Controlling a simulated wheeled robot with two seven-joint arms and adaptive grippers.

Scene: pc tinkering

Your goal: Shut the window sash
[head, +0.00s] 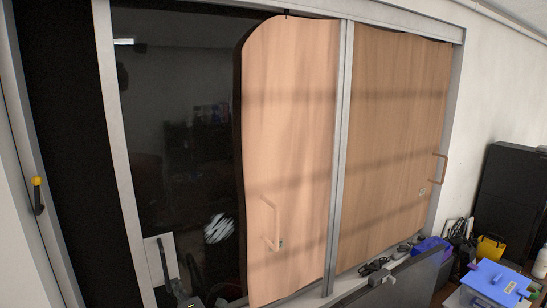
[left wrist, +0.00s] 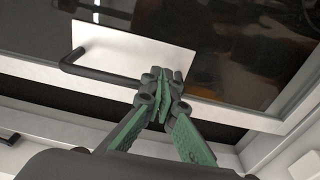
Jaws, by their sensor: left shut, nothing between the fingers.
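The window sash has a grey stile (head: 120,150) and dark reflective glass (head: 180,110). A dark gap (head: 62,120) lies between this stile and the outer frame (head: 22,150) at left. Low on the sash is a white plate (head: 152,247) with a black bar handle (head: 163,262). The plate (left wrist: 125,50) and handle (left wrist: 95,67) also show in the left wrist view. My left gripper (left wrist: 163,84) is shut and empty, its tips at the right end of the handle. In the head view only a dark part of it (head: 180,288) shows at the lower edge. My right gripper is not in view.
Two wooden panels (head: 290,120) with handles stand right of the glass. A monitor (head: 395,285) and several blue items (head: 495,278) are at lower right, near a black cabinet (head: 510,195). A yellow-tipped black lever (head: 37,195) is on the left frame.

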